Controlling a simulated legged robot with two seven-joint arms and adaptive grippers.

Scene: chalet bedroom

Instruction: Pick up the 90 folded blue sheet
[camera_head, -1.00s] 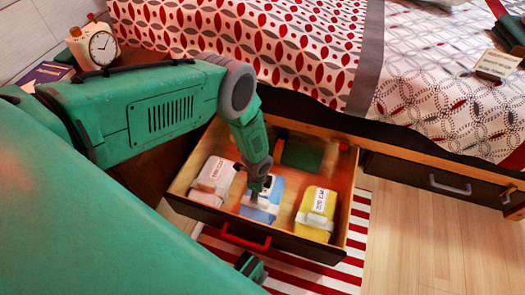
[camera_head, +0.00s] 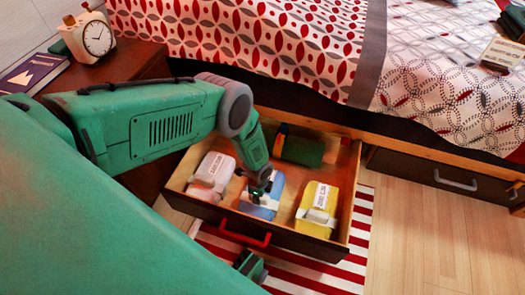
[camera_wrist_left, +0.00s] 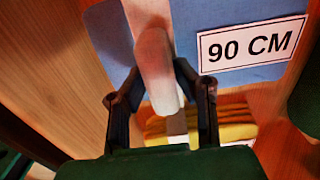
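The folded blue sheet (camera_head: 267,205) lies in the open drawer, between a white bundle and a yellow one. In the left wrist view, the sheet (camera_wrist_left: 235,20) shows its "90 CM" label and a pale raised strap (camera_wrist_left: 157,75). My left gripper (camera_head: 260,190) reaches down onto the sheet from above. In the left wrist view my left gripper (camera_wrist_left: 157,68) has its fingertips against both sides of the strap and looks shut on it. The sheet still rests in the drawer.
The white bundle (camera_head: 212,175) and yellow bundle (camera_head: 318,205) lie close on either side. A dark green roll (camera_head: 302,150) is behind them. The wooden drawer has a red handle (camera_head: 245,238). The bed (camera_head: 300,35) stands behind; a clock (camera_head: 97,38) is on the nightstand.

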